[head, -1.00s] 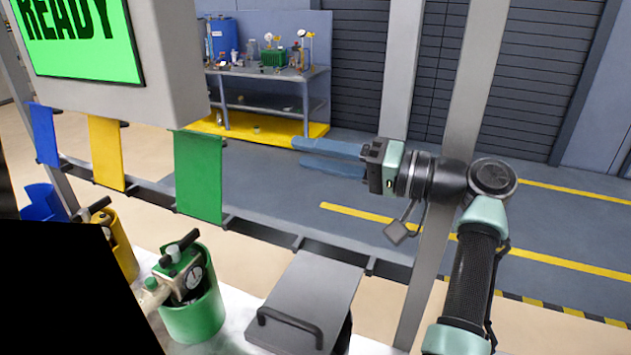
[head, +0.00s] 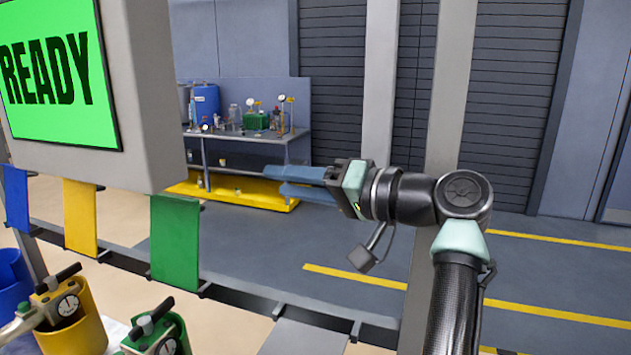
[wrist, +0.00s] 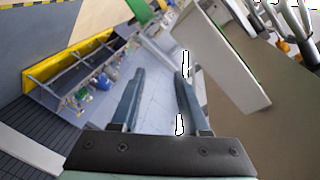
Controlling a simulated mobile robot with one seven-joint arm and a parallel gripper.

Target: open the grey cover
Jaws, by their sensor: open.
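The grey cover (head: 305,338) shows only in part at the bottom edge of the head view, below the rail. Its handle is out of the frame now. My gripper (head: 268,181) is stretched out to the left in the head view, well above the cover and apart from it. Its two blue fingers are open with nothing between them. In the wrist view my gripper (wrist: 160,75) also shows empty, its fingers apart. I cannot make out the cover in the wrist view.
A screen reading READY (head: 58,75) hangs at the left. Blue, yellow and green flags (head: 175,240) hang from a rail. Below stand a yellow holder (head: 85,335) and a green nozzle with a gauge (head: 155,335). A metal post (head: 440,150) stands behind my arm. A workbench (head: 245,140) is far back.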

